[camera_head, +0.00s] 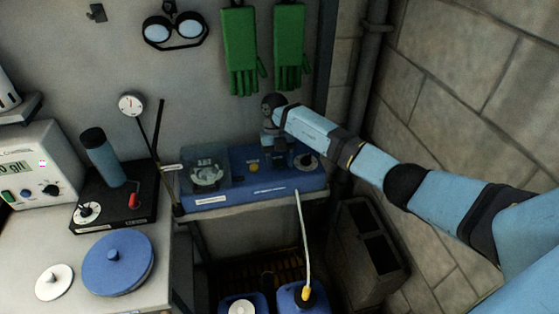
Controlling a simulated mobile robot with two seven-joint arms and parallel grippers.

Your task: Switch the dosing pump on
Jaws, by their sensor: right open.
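The dosing pump (240,196) is a blue box on a narrow shelf against the back wall. My right arm comes in from the right. My right gripper (280,158) is open and points down over the pump, between the yellow button and the knob. I cannot tell whether it touches the pump. It hides part of the pump's top. My left gripper is not in view.
A blue canister (290,297) with a yellow cap and pale hose stands below the shelf. A counter (150,252) at the left holds a meter (35,165), a black stirrer (105,210) and a blue lid (118,268). Green gloves (240,50) hang above. A concrete-block wall is at the right.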

